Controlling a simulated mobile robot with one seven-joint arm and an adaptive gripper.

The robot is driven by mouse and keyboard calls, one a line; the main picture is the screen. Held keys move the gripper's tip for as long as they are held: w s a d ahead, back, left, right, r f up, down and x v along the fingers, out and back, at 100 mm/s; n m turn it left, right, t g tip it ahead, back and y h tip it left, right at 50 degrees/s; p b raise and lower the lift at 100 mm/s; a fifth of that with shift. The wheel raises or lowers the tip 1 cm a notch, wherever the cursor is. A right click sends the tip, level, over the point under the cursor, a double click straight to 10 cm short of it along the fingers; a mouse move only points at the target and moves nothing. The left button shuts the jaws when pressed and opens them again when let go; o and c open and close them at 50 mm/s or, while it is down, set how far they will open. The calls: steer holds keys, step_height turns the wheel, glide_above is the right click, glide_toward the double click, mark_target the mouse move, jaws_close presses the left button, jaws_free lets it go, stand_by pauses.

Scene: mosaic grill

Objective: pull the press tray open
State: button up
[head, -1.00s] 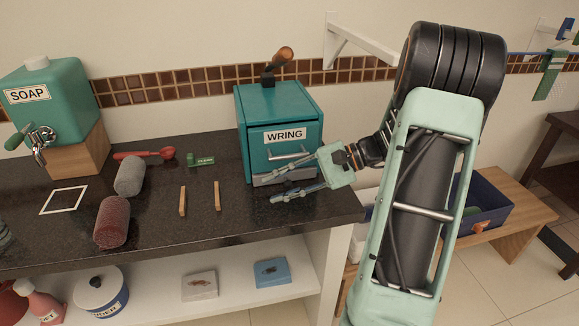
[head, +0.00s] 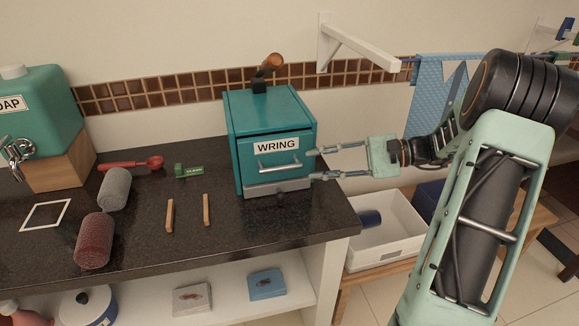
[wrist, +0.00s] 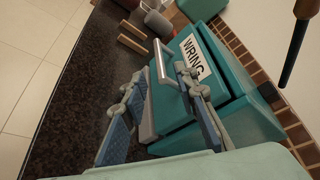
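The press is a teal box (head: 237,140) labelled WRING, with a wooden-ended lever (head: 270,64) on top. Its front panel (head: 262,153) carries a silver bar handle (head: 278,167), with a dark gap along the panel's top edge. A grey strip (head: 277,187) lies below; I cannot tell which part is the tray. My gripper (head: 313,164) is open and empty at the press's right side in the head view, its fingers pointing left. In the wrist view the handle (wrist: 167,65) shows between the fingertips (wrist: 160,75), with no clear contact.
The press stands near the right end of the dark counter (head: 140,235). A white bin (head: 400,248) is below right. A shelf bracket (head: 355,40) juts from the wall above.

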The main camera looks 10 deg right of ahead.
mark_target(291, 167)
steer(key=x, duration=0.8)
steer(key=shift+w+a+f, duration=0.15)
steer(key=shift+a, duration=0.2)
jaws_close()
